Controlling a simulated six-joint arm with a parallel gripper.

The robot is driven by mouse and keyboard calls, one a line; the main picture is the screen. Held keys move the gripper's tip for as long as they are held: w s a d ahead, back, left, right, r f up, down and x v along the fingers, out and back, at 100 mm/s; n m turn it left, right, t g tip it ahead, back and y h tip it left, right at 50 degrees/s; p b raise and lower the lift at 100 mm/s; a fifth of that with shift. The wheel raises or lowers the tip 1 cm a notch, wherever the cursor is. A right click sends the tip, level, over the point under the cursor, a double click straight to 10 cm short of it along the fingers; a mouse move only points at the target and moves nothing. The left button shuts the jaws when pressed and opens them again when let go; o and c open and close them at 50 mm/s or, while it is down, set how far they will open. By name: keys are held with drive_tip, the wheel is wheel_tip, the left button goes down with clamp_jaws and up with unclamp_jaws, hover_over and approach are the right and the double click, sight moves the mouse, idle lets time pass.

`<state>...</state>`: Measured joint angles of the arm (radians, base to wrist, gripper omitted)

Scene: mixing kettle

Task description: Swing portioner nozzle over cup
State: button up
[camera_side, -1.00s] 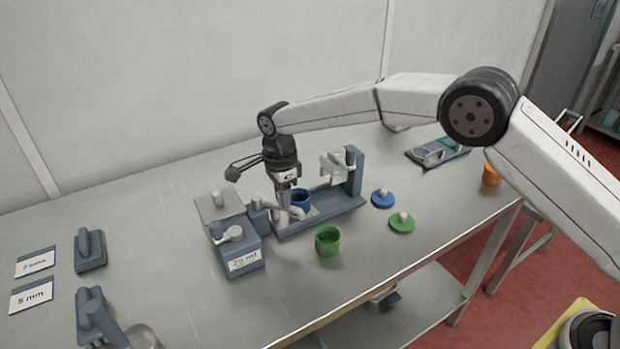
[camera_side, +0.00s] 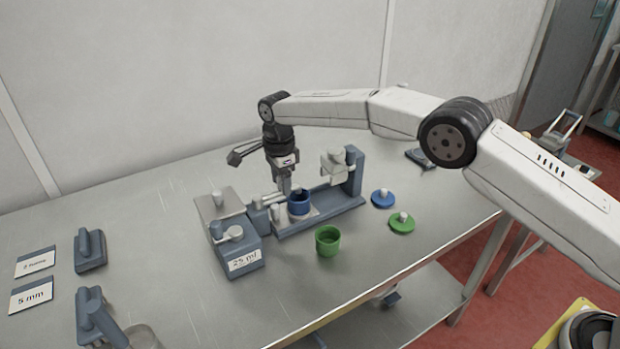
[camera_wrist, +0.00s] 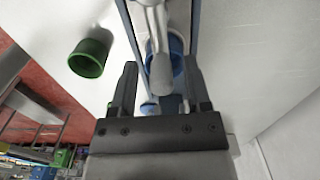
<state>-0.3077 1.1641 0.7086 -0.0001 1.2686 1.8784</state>
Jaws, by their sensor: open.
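The grey portioner (camera_side: 232,248), labelled 25 ml, stands at the middle of the table. Its pale nozzle (camera_side: 277,212) points toward the blue cup (camera_side: 299,205), which stands on the blue-grey rail stand (camera_side: 338,199). In the wrist view the nozzle (camera_wrist: 160,68) reaches down between my fingers and covers part of the blue cup (camera_wrist: 178,58). Whether its tip is fully over the cup's mouth I cannot tell. My gripper (camera_side: 284,188) points down just behind the nozzle and cup. Its fingers (camera_wrist: 160,80) are apart, one on each side of the nozzle, with gaps visible.
A green cup (camera_side: 327,241) stands in front of the rail. A blue lid (camera_side: 383,198) and a green lid (camera_side: 402,222) lie to the right. A pale block (camera_side: 334,165) hangs on the rail's right upright. The table's front middle is clear.

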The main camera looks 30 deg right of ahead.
drive_tip(key=shift+r, duration=0.15)
drive_tip(key=shift+r, duration=3.4)
wheel_tip(320, 180, up, 7)
drive_tip(key=shift+d, duration=0.1)
